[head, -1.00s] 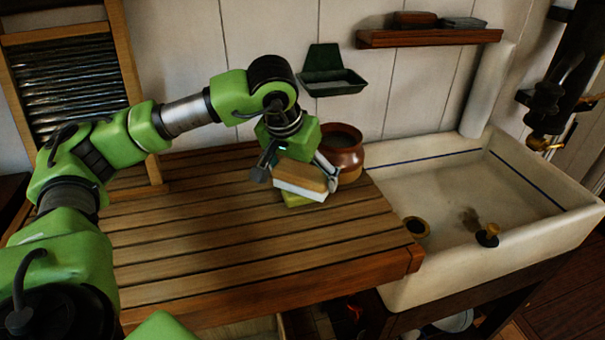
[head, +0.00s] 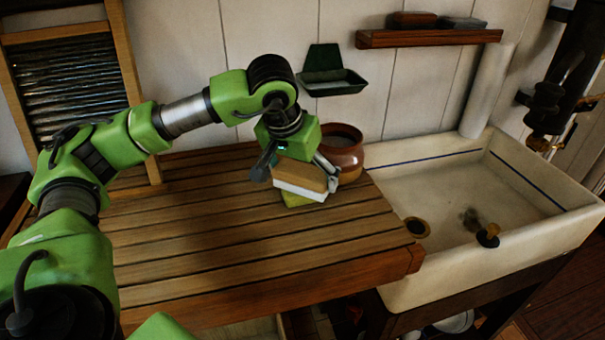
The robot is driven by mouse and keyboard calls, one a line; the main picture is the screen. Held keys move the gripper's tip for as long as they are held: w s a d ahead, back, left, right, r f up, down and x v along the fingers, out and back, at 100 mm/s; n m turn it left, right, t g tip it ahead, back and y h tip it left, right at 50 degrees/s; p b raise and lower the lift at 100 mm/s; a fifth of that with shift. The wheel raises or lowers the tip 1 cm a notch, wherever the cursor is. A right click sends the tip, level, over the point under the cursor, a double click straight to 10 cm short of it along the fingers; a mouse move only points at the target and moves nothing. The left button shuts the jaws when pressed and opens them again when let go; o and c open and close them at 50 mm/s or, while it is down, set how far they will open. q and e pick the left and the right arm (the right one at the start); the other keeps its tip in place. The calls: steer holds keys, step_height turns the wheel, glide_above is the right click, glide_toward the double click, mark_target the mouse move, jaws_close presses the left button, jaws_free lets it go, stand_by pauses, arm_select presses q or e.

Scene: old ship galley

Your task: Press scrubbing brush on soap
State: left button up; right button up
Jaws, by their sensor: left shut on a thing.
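The scrubbing brush (head: 300,177) has a tan wooden back and a white bristle side facing down. My left gripper (head: 296,176) is shut on the brush, one finger at each end. A yellow-green block, which looks like the soap (head: 292,199), lies on the slatted wooden board (head: 230,255) directly under the brush. The white side appears to rest on the block, which is mostly hidden by the brush. My right gripper is not in view.
A brown pot (head: 342,149) stands close behind the brush. A white sink (head: 400,290) is to the right, with a plug (head: 488,236) in it. A washboard (head: 72,90) stands at the left. A green wall dish (head: 332,83) and a wooden shelf (head: 430,38) hang behind. The front of the board is clear.

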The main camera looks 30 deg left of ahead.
mark_target(304, 171)
arm_select(q)
steer(key=shift+s+f, duration=0.1)
steer(key=shift+f, duration=0.05)
steer(key=shift+r+p, duration=0.6)
steer(key=shift+r, duration=0.2)
steer(key=shift+r+p, duration=1.75)
steer(key=shift+r, duration=1.1)
steer(key=shift+d+f, duration=0.15)
steer(key=shift+d, duration=0.05)
steer(key=shift+m+h, duration=0.3)
steer(key=shift+m, duration=0.5)
steer(key=s+d+f, duration=0.2)
steer(key=d, duration=0.2)
steer(key=s+d+f, duration=0.2)
steer(key=d+f, duration=0.1)
steer(key=d, duration=0.1)
steer(key=s+d+f, duration=0.2)
steer(key=d, duration=0.3)
steer(key=shift+s+f, duration=0.2)
steer(key=shift+s, duration=0.15)
